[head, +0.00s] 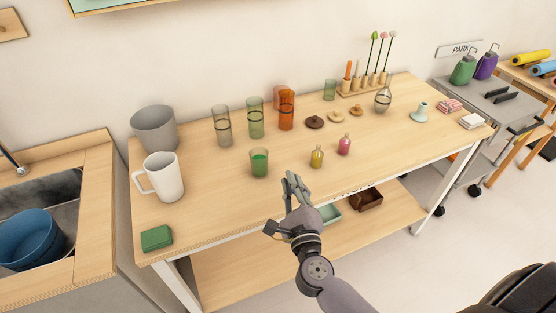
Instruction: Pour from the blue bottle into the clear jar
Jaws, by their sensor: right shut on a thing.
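I see no blue bottle in the head view. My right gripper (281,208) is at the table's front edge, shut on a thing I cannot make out. A tall clear jar (222,127) with a dark line around it stands upright toward the back left of the table. A round clear flask (383,100) with a dark line stands at the back right. I cannot tell which is the task's jar. A small yellow bottle (317,157) and a pink bottle (344,146) stand behind and right of the gripper. My left gripper is not in view.
The wooden table (215,215) also holds a white mug (163,178), grey bucket (154,129), green sponge (156,238), glass of green liquid (259,163), green glass (256,119) and orange glasses (287,110). Its front right is clear. A grey cart (482,104) stands right.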

